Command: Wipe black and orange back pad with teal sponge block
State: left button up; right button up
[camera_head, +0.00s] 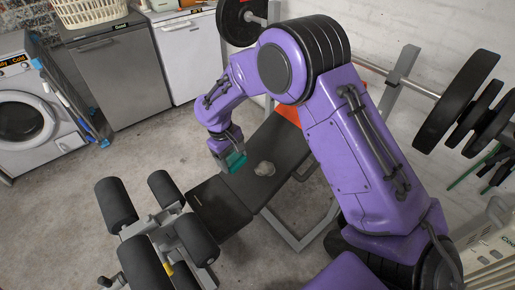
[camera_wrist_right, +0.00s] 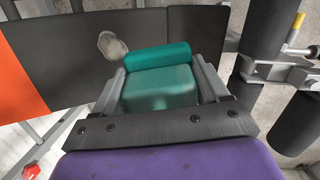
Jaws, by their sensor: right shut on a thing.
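The black and orange back pad (camera_head: 258,188) is the long bench pad in the head view, mostly black with its orange end partly behind my right arm. It also shows in the right wrist view (camera_wrist_right: 60,55). A pale greyish smudge (camera_head: 265,168) lies on its black part, and it also shows in the wrist view (camera_wrist_right: 112,45). My right gripper (camera_head: 232,163) is shut on the teal sponge block (camera_head: 236,161), which sits between its fingers in the wrist view (camera_wrist_right: 160,80). The sponge is over the pad beside the smudge; I cannot tell whether it touches the pad. My left gripper is not in view.
A bench with black foam rollers (camera_head: 117,203) stands at the lower left. A barbell with black plates (camera_head: 458,102) is at the right by the white brick wall. A washing machine (camera_head: 30,115) and grey cabinet (camera_head: 118,72) stand at the back left. The floor between is open.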

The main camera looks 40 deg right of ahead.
aim_at(260, 166)
jog(key=w+d+f+n+h+b, duration=0.1)
jog(key=w+d+f+n, duration=0.1)
jog(key=d+f, duration=0.2)
jog(key=w+d+f+n+t+h+b, duration=0.1)
jog(key=w+d+f+n+h, duration=0.1)
jog(key=d+f, duration=0.2)
jog(key=w+d+f+n+h+b, duration=0.1)
jog(key=d+f, duration=0.3)
jog(key=f, duration=0.5)
jog(key=shift+w+f+n+b, duration=0.15)
jog(key=shift+w+n+b, duration=0.3)
jog(key=shift+w+n, duration=0.45)
jog(key=shift+d+f+t, duration=0.3)
jog(key=shift+b+x, duration=1.1)
jog(key=shift+b, duration=0.05)
